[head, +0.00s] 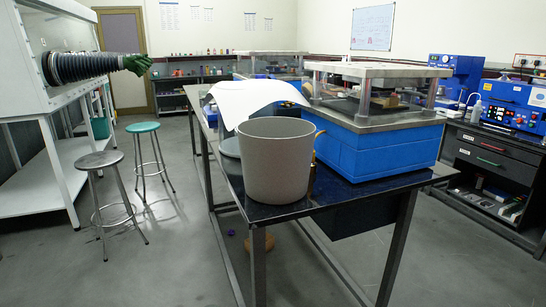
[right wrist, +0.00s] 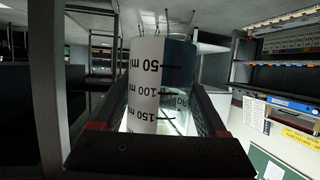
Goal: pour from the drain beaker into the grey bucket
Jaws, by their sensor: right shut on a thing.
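The grey bucket (head: 272,168) stands upright on the near end of the dark bench in the head view. The drain beaker (right wrist: 148,75) shows in the right wrist view, with a white label, a dark blue patch and upside-down volume marks. My right gripper (right wrist: 160,98) is shut on the beaker, a finger on each side. Neither gripper shows in the head view, so I cannot tell where the beaker is relative to the bucket. The beaker's contents cannot be made out. My left gripper is not in view.
A blue machine (head: 380,145) with a metal top stands close behind and right of the bucket on the dark bench (head: 335,192). A white sheet (head: 255,97) curves up behind the bucket. Two stools (head: 100,160) stand on the floor at left.

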